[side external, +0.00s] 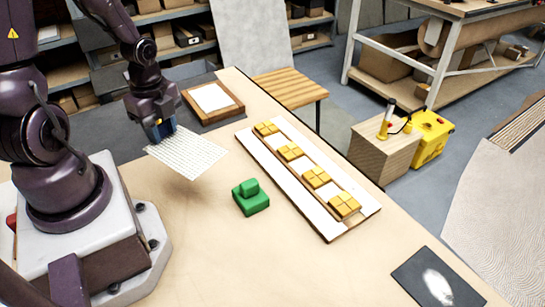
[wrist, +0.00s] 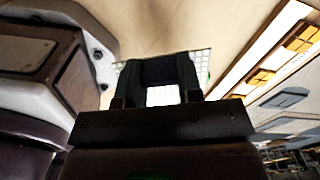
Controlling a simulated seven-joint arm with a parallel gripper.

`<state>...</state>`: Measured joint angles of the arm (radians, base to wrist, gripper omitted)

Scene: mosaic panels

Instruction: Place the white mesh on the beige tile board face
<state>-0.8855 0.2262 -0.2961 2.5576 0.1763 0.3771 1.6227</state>
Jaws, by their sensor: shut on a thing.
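The white mesh (side external: 187,152) is a thin gridded sheet. My gripper (side external: 160,133) is shut on its back left edge and holds it roughly flat above the table, at the left. In the wrist view, my gripper's dark fingers (wrist: 163,80) cover most of the mesh, and strips of its grid (wrist: 207,62) show beside them. The long pale board (side external: 277,167) lies to the right of the mesh, apart from it. Several groups of yellow tiles (side external: 317,177) sit in a row along it. The board also shows in the wrist view (wrist: 262,50), at the upper right.
A green block with a raised grip (side external: 250,200) stands between the mesh and the long board. A dark panel with a white patch (side external: 437,277) lies front right. The front middle of the table (side external: 240,265) is clear.

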